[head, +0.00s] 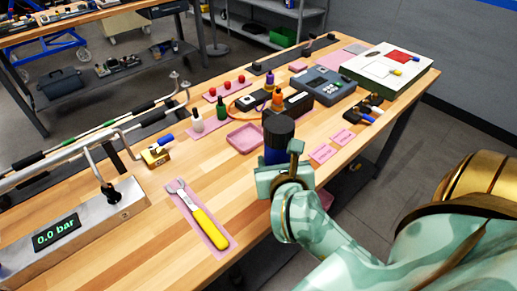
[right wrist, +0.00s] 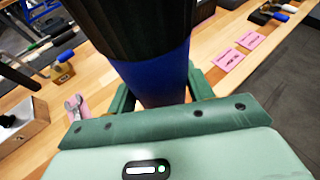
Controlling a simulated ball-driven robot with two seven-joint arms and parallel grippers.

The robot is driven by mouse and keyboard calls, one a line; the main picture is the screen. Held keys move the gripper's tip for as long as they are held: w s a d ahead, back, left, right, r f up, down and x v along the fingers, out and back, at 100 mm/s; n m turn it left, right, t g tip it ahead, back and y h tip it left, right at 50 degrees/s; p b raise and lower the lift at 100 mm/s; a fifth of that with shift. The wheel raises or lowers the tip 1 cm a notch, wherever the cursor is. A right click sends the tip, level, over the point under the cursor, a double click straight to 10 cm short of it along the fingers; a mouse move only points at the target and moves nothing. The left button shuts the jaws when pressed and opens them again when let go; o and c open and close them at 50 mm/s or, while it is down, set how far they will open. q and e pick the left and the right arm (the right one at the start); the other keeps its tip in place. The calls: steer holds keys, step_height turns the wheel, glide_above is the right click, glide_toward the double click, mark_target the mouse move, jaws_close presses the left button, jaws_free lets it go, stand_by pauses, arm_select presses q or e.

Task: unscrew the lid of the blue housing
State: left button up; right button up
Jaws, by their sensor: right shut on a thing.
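The blue housing (head: 275,156) stands upright near the front edge of the wooden table, with its black lid (head: 278,130) on top. In the right wrist view the blue body (right wrist: 158,72) fills the middle, and the wide dark lid (right wrist: 140,25) rises above it. My right gripper (head: 277,172) is shut on the blue body, below the lid, with one green finger on each side (right wrist: 160,92). The housing's lower end is hidden behind my gripper. My left gripper is not in view.
A yellow-handled tool (head: 208,228) lies on a pink mat to the left. A pink tray (head: 245,137) and two pink cards (head: 322,153) are close by. A pressure unit reading 0.0 bar (head: 75,228) stands at far left. The wood between tool and housing is clear.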

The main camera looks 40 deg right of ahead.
steer(key=shift+s+d+r+p, duration=0.1)
steer(key=shift+s+r+p, duration=0.5)
steer(key=shift+s, duration=0.15)
steer(key=shift+s+d+r+p, duration=0.1)
steer(key=shift+s+p, duration=0.4)
steer(key=shift+s, duration=0.1)
steer(key=o, duration=0.4)
steer(key=c, duration=0.5)
